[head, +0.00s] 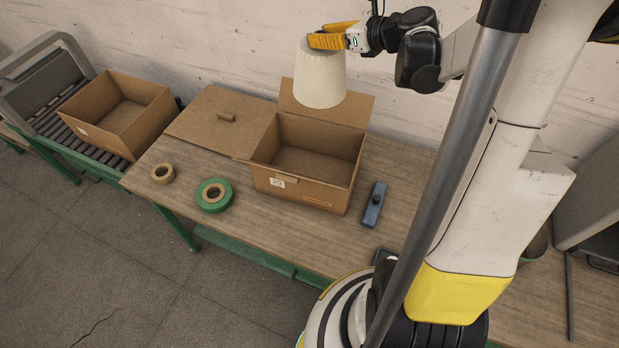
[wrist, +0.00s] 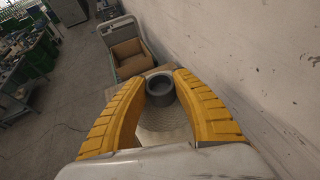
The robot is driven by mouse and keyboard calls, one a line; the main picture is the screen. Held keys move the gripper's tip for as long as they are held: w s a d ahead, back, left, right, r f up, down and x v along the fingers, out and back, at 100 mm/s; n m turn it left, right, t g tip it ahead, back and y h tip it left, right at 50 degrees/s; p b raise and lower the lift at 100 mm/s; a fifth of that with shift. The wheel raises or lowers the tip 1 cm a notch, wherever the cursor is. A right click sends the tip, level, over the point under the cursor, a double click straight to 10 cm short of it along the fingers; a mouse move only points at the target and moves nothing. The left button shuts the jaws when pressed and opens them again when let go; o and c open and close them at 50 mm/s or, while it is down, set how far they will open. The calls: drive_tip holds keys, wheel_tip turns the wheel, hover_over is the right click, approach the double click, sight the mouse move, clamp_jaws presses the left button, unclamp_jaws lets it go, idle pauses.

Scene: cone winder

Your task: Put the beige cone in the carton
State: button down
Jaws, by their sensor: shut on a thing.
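The beige cone (head: 320,78) hangs in the air in my gripper, upright with its wide end down, as the head view shows. My gripper (head: 332,38) has its yellow fingers shut on the cone's narrow upper end. In the wrist view, my gripper's fingers (wrist: 160,90) curve round both sides of the cone (wrist: 165,124), and its grey core shows at the top. The open carton (head: 307,196) stands on the table below the cone, with its flaps folded out. It looks empty. The cone is above the carton's back part, clear of it.
A second open box (head: 117,125) sits on a roller conveyor (head: 82,148) at the left. A tan tape roll (head: 162,174), a green tape roll (head: 214,195) and a dark blue tool (head: 374,205) lie on the table (head: 228,246). A wall is close behind.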

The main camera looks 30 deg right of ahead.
wheel_tip(320, 180, down, 42)
drive_tip(key=b, duration=3.6)
drive_tip(key=shift+f, duration=0.25)
drive_tip(key=shift+w, duration=0.1)
drive_tip(key=shift+f, duration=0.15)
drive_tip(key=c, duration=1.1)
unclamp_jaws()
